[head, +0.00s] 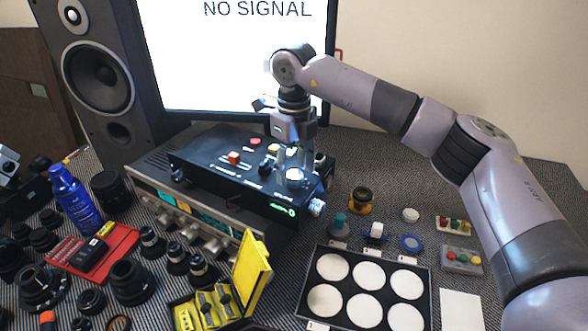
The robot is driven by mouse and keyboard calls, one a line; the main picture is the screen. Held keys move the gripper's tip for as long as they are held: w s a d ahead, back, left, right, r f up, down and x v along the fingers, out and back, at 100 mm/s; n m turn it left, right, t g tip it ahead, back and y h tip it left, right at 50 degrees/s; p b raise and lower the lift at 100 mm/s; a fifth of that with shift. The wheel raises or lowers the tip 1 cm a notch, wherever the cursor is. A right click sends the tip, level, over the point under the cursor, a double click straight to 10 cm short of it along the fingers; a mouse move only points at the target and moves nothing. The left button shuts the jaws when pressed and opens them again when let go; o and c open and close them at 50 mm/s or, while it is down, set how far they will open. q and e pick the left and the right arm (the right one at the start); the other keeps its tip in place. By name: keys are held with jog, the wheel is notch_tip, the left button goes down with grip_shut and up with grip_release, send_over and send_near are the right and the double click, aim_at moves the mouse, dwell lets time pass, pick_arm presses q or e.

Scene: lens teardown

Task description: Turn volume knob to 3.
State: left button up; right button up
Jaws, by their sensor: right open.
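A black control box (215,170) sits on top of a silver receiver unit (160,190). A silver ribbed knob (317,207) is at the box's right front corner, beside a small green lit display that seems to read 0. A black knob (179,175) is at the box's left end. No label is readable, so I cannot tell for sure which is the volume knob. My right gripper (291,172) is open and points down over the right part of the box's top, above and left of the silver knob, apart from it. Its fingers partly hide the box's top controls. My left gripper is not in view.
A monitor (235,60) reading NO SIGNAL and a speaker (95,75) stand behind. Lens parts, a blue bottle (75,197) and a red tray (120,238) crowd the left. A yellow case (252,272), a black tray (345,250) of white discs and small button boxes lie in front.

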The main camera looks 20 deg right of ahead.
aim_at(294, 174)
notch_tip(294, 174, up, 11)
dwell(0.3)
jog(key=shift+f, duration=0.1)
